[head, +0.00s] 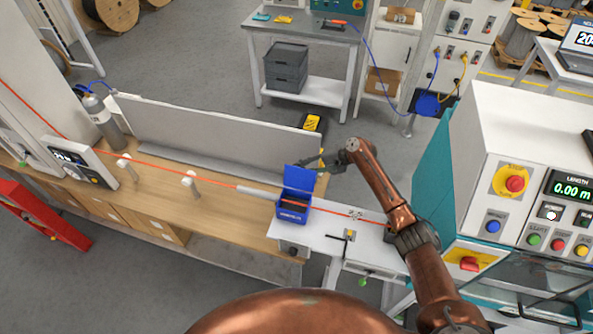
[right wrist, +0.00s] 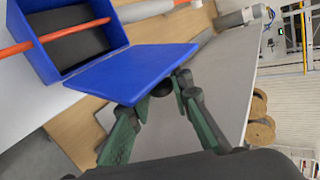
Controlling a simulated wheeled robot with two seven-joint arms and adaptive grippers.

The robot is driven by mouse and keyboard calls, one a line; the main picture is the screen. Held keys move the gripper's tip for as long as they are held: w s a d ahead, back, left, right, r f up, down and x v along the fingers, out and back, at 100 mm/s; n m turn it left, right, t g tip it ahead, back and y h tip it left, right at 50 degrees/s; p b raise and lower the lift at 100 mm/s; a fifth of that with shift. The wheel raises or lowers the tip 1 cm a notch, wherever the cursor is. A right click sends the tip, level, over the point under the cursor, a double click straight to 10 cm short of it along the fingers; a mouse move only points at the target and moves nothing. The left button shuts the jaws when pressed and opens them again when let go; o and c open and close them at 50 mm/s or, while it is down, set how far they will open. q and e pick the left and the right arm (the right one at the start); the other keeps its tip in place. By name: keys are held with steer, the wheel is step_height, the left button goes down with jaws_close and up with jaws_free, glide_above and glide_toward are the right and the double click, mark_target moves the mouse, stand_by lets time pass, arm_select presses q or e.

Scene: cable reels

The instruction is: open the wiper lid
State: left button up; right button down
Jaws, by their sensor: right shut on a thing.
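The wiper is a small blue box (head: 292,214) on the white table, with the orange cable running through it. Its blue lid (head: 299,179) stands raised, hinged at the box's back edge, and the dark inside shows. In the right wrist view the lid (right wrist: 128,73) is swung away from the open box (right wrist: 35,58), and the cable crosses the dark lining. My right gripper (head: 318,163) is at the lid's free edge. In the right wrist view the gripper (right wrist: 160,95) has its fingertips closed on that edge, partly hidden by it. My left gripper is out of view.
The orange cable (head: 150,166) runs past white guide posts (head: 189,183) above the wooden bench (head: 150,205). A long grey panel (head: 210,137) stands behind. The teal and white control machine (head: 500,190) is close on the right. Open floor lies behind my right gripper.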

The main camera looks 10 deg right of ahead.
steer(key=shift+w+d, duration=0.15)
steer(key=c, duration=1.7)
jaws_free()
steer(key=shift+f, duration=0.15)
steer(key=shift+c, duration=0.2)
steer(key=v, duration=0.7)
steer(key=shift+r, duration=0.2)
